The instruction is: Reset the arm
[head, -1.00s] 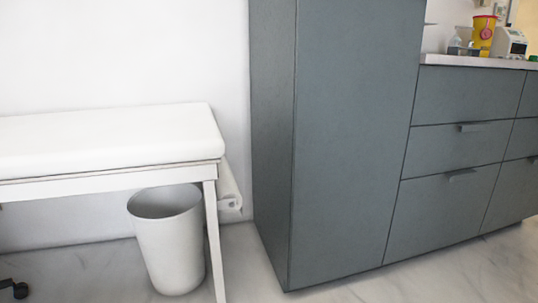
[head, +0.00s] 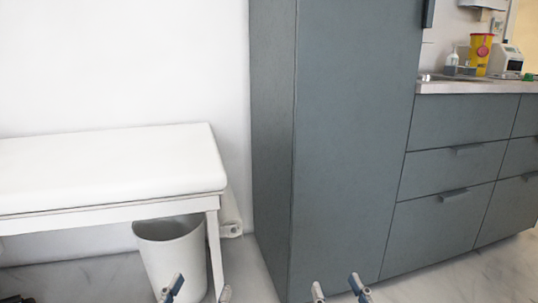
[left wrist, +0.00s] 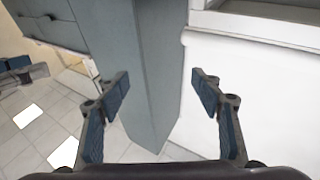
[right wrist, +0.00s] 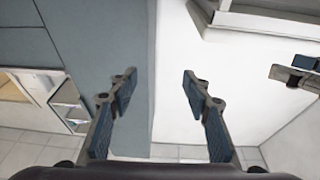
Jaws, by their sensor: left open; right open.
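My left gripper (head: 199,290) shows at the bottom edge of the head view, its two fingertips apart, in front of the white bin and a leg of the couch. In the left wrist view it (left wrist: 160,95) is open with nothing between the fingers. My right gripper (head: 338,290) shows at the bottom edge in front of the grey cabinet, fingertips apart. In the right wrist view it (right wrist: 158,93) is open and empty. The rest of both arms is out of the head view.
A tall grey cabinet (head: 350,130) stands ahead. A white couch (head: 100,165) is at the left with a white bin (head: 170,250) under it. A counter with drawers (head: 460,120) at the right bears a yellow container (head: 481,54).

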